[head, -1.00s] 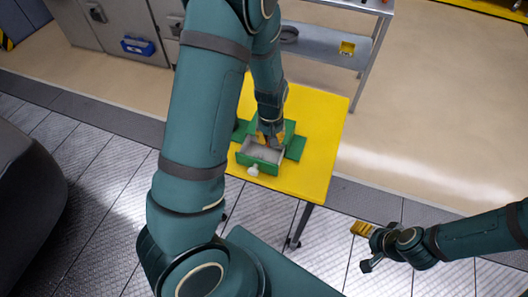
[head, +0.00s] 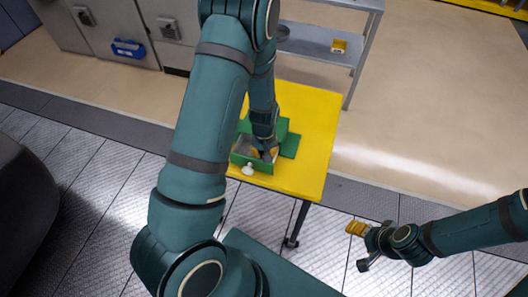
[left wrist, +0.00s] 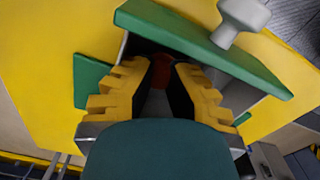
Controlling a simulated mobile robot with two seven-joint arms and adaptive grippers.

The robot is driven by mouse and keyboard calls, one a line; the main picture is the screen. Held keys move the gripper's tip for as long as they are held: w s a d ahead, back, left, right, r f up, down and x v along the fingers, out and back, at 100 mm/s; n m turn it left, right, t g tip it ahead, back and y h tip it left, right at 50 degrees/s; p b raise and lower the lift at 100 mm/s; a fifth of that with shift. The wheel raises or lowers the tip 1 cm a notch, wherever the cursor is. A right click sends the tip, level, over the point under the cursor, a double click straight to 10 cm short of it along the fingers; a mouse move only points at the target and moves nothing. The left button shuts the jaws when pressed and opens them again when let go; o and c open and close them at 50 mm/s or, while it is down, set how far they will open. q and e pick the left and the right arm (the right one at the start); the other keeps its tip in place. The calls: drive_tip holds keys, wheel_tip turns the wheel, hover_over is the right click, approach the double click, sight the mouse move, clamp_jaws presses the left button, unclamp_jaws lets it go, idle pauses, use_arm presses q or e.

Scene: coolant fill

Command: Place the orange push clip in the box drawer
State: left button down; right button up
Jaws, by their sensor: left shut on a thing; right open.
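The green box (head: 289,147) sits on the yellow table, with its drawer (head: 241,159) pulled out toward me. The drawer has a green front, a grey inside and a pale knob (head: 247,170); the knob also shows in the left wrist view (left wrist: 240,15). My left gripper (head: 267,155) reaches down at the open drawer, its yellow fingers at or inside its walls. In the left wrist view the orange push clip (left wrist: 162,70) shows dark orange between the fingers, partly hidden and in shadow. My right gripper (head: 359,246) is open and empty over the floor at right.
The yellow table (head: 311,125) is bare to the right of the box. A grey shelf cart (head: 318,47) with a small yellow bin (head: 339,46) stands behind it. Grey cabinets with a blue bin (head: 128,48) are at the back left. My left arm hides part of the table.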

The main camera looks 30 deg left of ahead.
use_arm(q)
drive_tip(key=shift+f, duration=0.2)
drive_tip(key=c, duration=1.4)
unclamp_jaws()
drive_tip(key=shift+r, duration=0.15)
